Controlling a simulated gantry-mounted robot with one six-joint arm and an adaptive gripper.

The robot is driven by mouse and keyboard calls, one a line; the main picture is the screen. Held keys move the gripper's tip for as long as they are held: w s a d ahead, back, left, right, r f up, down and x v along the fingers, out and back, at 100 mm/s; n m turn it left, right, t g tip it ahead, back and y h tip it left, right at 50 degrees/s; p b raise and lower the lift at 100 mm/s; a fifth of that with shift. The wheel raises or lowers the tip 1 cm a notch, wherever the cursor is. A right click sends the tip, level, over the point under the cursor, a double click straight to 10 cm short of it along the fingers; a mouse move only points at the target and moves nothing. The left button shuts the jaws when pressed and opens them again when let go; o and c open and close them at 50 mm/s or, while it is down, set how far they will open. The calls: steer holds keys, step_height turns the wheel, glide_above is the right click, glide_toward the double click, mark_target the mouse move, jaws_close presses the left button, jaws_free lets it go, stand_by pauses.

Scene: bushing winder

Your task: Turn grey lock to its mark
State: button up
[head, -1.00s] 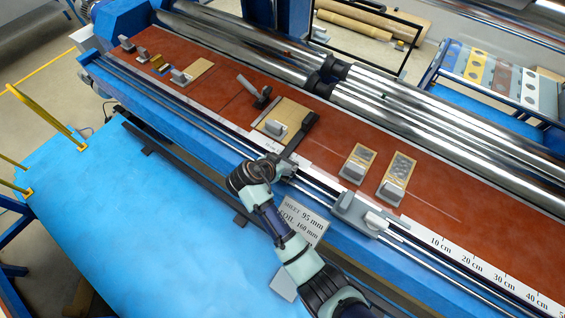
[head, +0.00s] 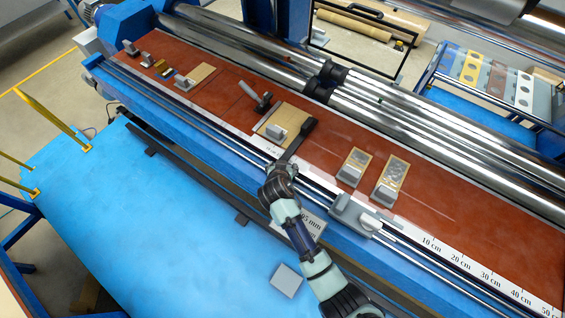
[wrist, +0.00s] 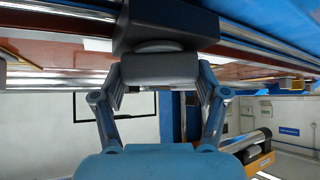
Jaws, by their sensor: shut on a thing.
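The grey lock (wrist: 160,69) is a rounded block under a dark carriage (wrist: 165,22) in the wrist view. My gripper (wrist: 160,84) is shut on it, with one finger on each side. In the head view my gripper (head: 274,172) is at the front rail, at the near end of a black bar (head: 296,140) that reaches across the red table. My wrist hides the lock there. I cannot make out its mark in either view.
A grey carriage (head: 350,210) with a pale knob (head: 370,221) sits on the rail to the right. Grey blocks on tan plates (head: 390,180) lie on the red table (head: 440,205). Shiny rollers (head: 420,122) run behind. The blue platform (head: 150,240) in front is largely clear.

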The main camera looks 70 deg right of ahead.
steer(key=n+t+p, duration=0.1)
steer(key=n+p, duration=0.1)
steer(key=n+t+y+p, duration=0.1)
steer(key=shift+s+r+n+t, duration=0.15)
steer(key=shift+r+n+t, duration=0.1)
steer(key=shift+n+t, duration=0.05)
steer(key=n, duration=0.1)
steer(key=n+t+y, duration=0.1)
steer(key=shift+d+f+n+t+p, duration=0.1)
steer(key=shift+f+n+t+p, duration=0.05)
steer(key=shift+n+t+p, duration=0.2)
steer(key=n+y, duration=0.1)
steer(key=n+t+y+b, duration=0.1)
steer(key=shift+f+n, duration=0.2)
steer(key=shift+n, duration=0.15)
steer(key=shift+n+t+y+b, duration=0.55)
steer(key=shift+n+y+b, duration=0.7)
steer(key=shift+n, duration=0.45)
steer(key=o, duration=1.2)
steer(key=shift+c, duration=0.2)
steer(key=shift+r, duration=0.1)
